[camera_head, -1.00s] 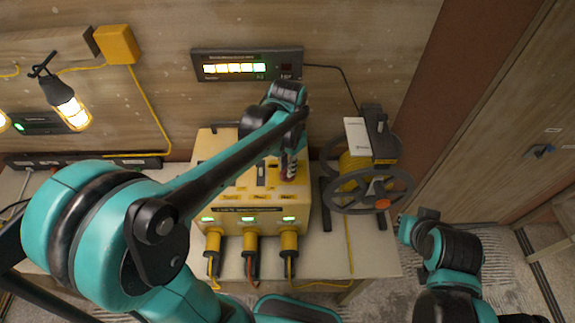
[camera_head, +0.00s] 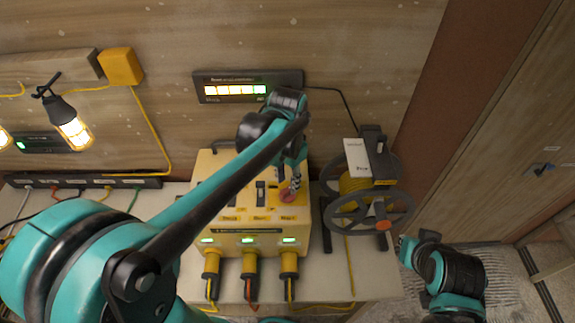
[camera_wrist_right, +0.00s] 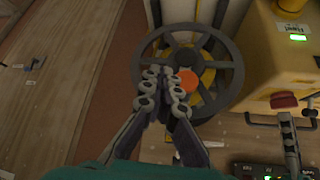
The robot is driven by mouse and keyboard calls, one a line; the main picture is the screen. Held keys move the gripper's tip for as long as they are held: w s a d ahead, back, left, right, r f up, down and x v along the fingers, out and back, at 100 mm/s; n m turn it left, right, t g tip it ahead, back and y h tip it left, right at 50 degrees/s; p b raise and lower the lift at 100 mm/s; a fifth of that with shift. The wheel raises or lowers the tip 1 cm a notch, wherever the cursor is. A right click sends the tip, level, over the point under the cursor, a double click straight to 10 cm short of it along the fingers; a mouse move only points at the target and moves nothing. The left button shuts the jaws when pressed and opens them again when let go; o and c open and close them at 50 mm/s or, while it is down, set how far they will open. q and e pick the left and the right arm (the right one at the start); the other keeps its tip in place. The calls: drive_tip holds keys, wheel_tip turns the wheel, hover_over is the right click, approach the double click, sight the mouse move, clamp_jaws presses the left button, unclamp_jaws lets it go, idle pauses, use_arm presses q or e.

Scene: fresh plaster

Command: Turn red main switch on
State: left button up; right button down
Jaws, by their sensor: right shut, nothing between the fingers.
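The knob's exact turn position is not clear.
A cable reel (camera_head: 338,215) with an orange knob stands right of the box. A wall display (camera_head: 235,90) shows a lit row of lights. Several cables plug into the box front. A lit caged lamp (camera_head: 73,130) hangs at the left.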

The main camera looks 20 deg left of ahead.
sight(287, 189)
use_arm(q)
wheel_tip(287, 189, up, 9)
drive_tip(key=shift+f, duration=0.2)
